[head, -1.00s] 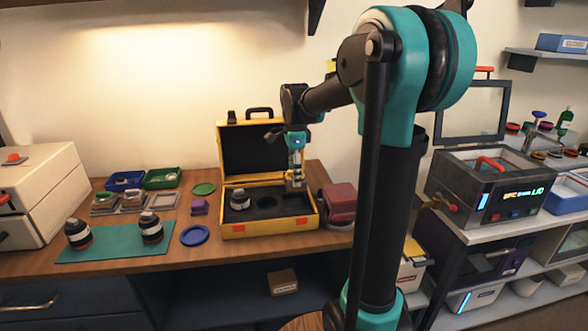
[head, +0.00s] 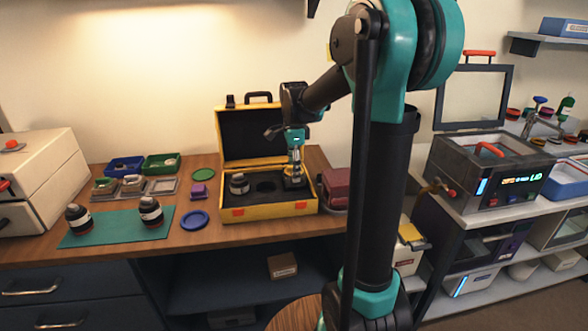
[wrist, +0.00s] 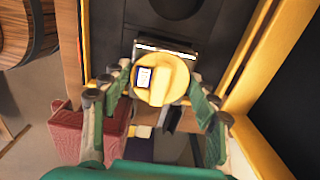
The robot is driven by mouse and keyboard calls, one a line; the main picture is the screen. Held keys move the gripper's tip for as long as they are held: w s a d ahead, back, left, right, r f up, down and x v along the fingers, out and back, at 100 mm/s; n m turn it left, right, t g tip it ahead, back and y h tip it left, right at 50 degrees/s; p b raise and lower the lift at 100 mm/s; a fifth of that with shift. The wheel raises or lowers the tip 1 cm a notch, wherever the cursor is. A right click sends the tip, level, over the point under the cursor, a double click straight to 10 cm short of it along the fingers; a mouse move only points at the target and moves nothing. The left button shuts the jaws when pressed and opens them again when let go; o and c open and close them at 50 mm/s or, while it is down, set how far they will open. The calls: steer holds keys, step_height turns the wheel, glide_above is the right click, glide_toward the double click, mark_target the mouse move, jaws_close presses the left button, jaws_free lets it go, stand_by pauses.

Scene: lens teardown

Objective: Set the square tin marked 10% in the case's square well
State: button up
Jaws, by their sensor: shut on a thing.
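The yellow case (head: 265,210) stands open on the wooden bench with black foam inside. My gripper (head: 294,171) reaches down over the right end of the foam. In the wrist view my gripper (wrist: 160,98) is shut on a round yellow knob with a small white label, on top of the square tin (wrist: 165,46). The label's marking is too small to read. The tin shows a straight silver edge past the knob, and most of its body is hidden. It sits low at the foam's right end; I cannot tell whether it is seated in the square well.
A dark lens (head: 238,184) stands in the case's left well, and a round well (head: 266,186) beside it is empty. The raised lid (head: 252,135) is behind. A dark red box (head: 336,188) stands close right of the case. Two lenses stand on the green mat (head: 112,231).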

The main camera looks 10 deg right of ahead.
steer(key=shift+f, duration=1.45)
steer(key=o, duration=1.2)
steer(key=o, duration=0.4)
steer(key=shift+c, duration=0.2)
steer(key=shift+r, duration=4.45)
